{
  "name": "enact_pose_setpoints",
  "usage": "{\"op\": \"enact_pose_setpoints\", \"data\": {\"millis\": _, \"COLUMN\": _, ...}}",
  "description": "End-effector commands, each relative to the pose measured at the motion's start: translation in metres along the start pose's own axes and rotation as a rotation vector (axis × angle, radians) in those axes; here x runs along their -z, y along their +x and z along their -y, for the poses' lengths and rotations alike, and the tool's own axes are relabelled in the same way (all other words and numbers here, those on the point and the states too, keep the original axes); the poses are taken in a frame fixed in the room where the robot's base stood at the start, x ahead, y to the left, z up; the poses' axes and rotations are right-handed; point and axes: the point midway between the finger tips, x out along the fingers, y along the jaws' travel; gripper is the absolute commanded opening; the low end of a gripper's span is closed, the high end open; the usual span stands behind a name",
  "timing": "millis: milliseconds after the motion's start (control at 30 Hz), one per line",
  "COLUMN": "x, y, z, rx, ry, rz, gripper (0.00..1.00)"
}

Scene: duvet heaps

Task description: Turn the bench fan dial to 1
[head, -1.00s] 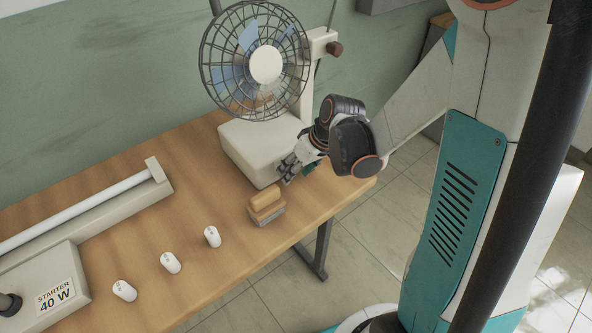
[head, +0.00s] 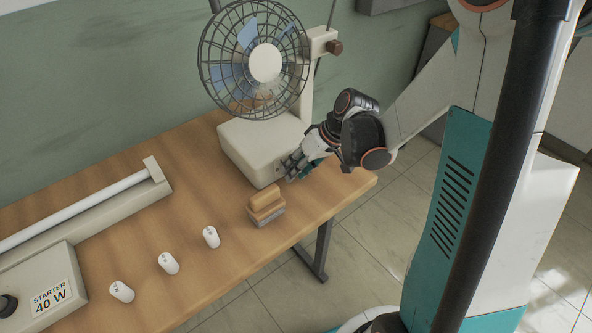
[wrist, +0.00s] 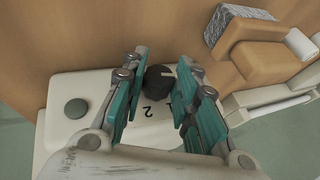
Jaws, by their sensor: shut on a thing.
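The bench fan (head: 262,143) stands at the back of the wooden bench, with a wire-caged blue-bladed head above a cream base. My gripper (head: 291,168) is at the front right of that base, hiding the dial in the head view. In the wrist view the dark round dial (wrist: 158,79) sits between the teal fingers of my gripper (wrist: 161,70), which is shut on it. The printed 2 (wrist: 147,111) and part of the 1 (wrist: 168,107) show beside the dial. I cannot clearly tell which number the dial points to.
A round green-grey button (wrist: 76,108) is on the fan base. A wooden-backed brush (head: 265,207) lies just in front of the fan.

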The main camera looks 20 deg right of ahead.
Motion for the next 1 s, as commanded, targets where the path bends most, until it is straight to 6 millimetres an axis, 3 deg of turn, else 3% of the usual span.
{"op": "enact_pose_setpoints", "data": {"millis": 600, "x": -0.0011, "y": 0.0034, "z": -0.0116, "rx": 0.519, "ry": 0.216, "rz": -0.002, "gripper": 0.04}}
{"op": "enact_pose_setpoints", "data": {"millis": 1000, "x": -0.0022, "y": 0.0056, "z": -0.0139, "rx": 0.741, "ry": 0.307, "rz": -0.001, "gripper": 0.04}}
